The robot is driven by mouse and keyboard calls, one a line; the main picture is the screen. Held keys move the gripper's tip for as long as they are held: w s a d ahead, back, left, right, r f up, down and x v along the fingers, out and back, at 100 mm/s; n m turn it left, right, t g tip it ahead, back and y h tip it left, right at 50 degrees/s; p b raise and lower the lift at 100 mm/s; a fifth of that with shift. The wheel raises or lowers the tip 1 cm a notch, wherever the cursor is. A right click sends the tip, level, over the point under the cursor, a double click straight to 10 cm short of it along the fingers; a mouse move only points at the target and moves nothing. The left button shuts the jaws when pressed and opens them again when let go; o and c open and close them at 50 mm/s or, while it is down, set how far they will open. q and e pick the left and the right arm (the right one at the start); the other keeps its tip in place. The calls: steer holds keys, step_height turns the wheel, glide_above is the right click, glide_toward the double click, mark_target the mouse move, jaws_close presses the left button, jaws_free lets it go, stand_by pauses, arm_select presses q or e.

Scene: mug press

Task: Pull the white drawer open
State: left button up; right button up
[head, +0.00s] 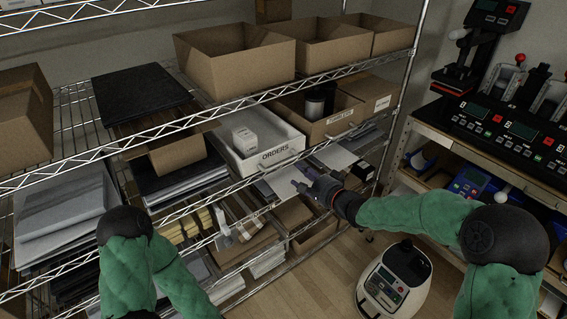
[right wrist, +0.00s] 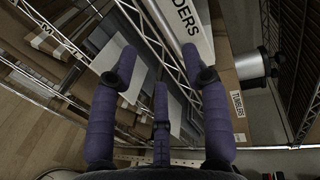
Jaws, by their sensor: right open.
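The white drawer (head: 262,154) is an open-topped bin marked ORDERS on the wire rack's middle shelf, with a small white stack (head: 243,138) inside. Its front sits near the shelf's front edge. Its lettered front also shows at the top of the right wrist view (right wrist: 183,22). My right gripper (head: 304,178) is open and empty, in front of and a little below the drawer front, apart from it. In the right wrist view its spread fingers (right wrist: 158,70) point toward the drawer and shelf edge. My left arm shows at lower left, but its gripper is out of view.
A cardboard box (head: 333,118) with a dark cylinder stands right of the drawer, and dark folders (head: 165,170) lie left. The wire shelf edge (head: 215,185) runs below.

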mark_target(283, 164)
steer(key=shift+b+x, duration=1.45)
steer(key=shift+x, duration=3.9)
steer(key=shift+r, duration=0.15)
steer(key=shift+c, duration=0.3)
jaws_close()
